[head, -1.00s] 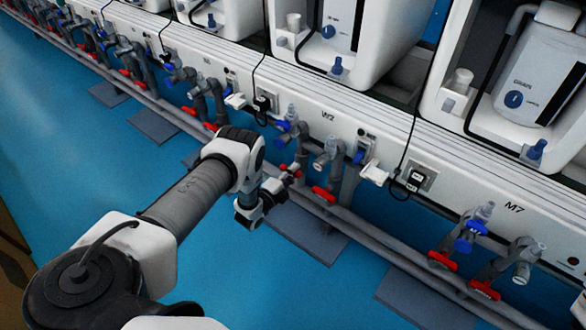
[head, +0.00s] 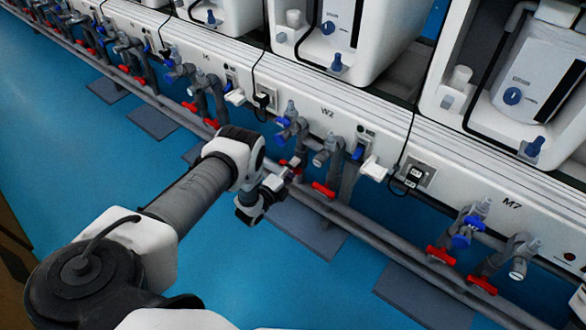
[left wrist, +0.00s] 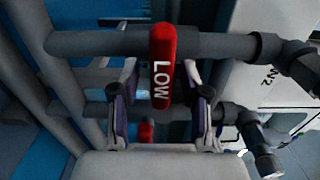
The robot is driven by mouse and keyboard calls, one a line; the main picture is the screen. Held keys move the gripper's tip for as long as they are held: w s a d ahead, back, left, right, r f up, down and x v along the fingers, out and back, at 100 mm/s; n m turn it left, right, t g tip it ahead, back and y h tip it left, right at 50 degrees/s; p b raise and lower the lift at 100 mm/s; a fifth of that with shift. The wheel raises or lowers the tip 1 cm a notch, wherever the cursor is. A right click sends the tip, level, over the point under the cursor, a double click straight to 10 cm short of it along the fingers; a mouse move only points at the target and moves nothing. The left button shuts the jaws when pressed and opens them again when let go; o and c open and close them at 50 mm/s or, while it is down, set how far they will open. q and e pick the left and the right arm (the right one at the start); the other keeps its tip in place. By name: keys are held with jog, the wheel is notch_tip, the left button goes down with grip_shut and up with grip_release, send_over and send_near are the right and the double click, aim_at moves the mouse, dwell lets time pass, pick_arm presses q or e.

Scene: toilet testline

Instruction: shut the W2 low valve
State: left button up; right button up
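The W2 label (head: 327,112) is on the white panel, with grey pipes and red-handled valves below it. In the left wrist view a red handle marked LOW (left wrist: 162,68) sits on a grey pipe, its long side upright in the picture and across the pipe. My left gripper (left wrist: 160,85) is open around it, one finger on each side with visible gaps. In the head view my left gripper (head: 286,175) is beside the W2 pipes, close to one red handle (head: 290,162). Another red handle (head: 323,189) is just right of it. My right gripper is out of view.
A second red part (left wrist: 146,132) shows lower between the fingers. Grey pipes (left wrist: 90,42) surround the gripper closely. Blue valve knobs (head: 283,123) and a white lever (head: 373,168) stick out above. The M7 valves (head: 440,255) are at right.

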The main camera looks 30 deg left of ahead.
pick_arm(q)
jog(key=s+a, duration=0.1)
jog(key=s, duration=1.1)
